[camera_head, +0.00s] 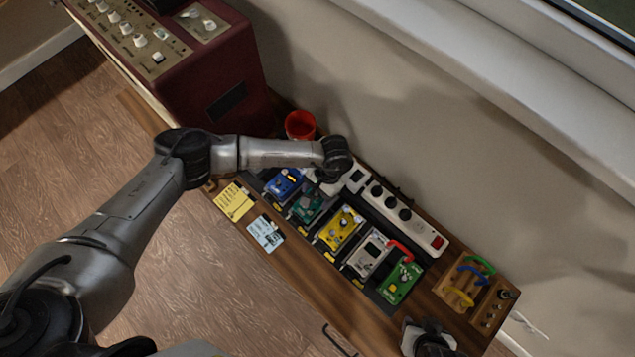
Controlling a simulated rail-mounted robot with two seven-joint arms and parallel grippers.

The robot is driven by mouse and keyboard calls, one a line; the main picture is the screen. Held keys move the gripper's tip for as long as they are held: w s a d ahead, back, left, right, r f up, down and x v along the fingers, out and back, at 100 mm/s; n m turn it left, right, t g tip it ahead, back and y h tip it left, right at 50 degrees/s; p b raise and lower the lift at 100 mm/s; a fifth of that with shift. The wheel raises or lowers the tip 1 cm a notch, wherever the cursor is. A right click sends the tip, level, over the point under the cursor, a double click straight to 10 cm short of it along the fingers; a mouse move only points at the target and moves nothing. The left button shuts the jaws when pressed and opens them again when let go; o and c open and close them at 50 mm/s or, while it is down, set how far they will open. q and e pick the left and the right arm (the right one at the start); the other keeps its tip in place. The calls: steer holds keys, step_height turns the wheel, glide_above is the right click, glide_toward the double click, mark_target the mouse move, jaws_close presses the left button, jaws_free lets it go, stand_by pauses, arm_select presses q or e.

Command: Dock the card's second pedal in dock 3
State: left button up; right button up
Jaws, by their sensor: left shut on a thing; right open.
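Several pedals stand in a slanted row on a dark board (380,305): a blue pedal (284,184), a dark teal pedal (307,208), a yellow pedal (341,228), a grey pedal (369,252) and a green pedal (401,280). My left gripper (316,187) points down at the far end of the teal pedal and appears shut on it; its fingertips are mostly hidden by the wrist. My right gripper (428,340) is open at the bottom edge, right of the row. A yellow note (233,201) and a light blue card (265,233) lie left of the board; their writing is unreadable.
A white power strip (418,228) runs behind the pedals. A red lead (401,249) bends near the green pedal. A wooden rack (462,287) with coloured leads stands at the right end. A red cup (300,125) and a maroon amplifier (195,85) stand at the back left.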

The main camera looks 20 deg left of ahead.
stand_by(0.6)
arm_select(q)
steer(key=shift+b, duration=0.3)
steer(key=shift+b, duration=0.35)
stand_by(0.7)
steer(key=shift+f, duration=0.2)
stand_by(0.4)
steer(key=shift+f+b, duration=0.35)
steer(key=shift+b, duration=0.25)
steer(key=o, duration=1.2)
steer(key=shift+o, duration=0.4)
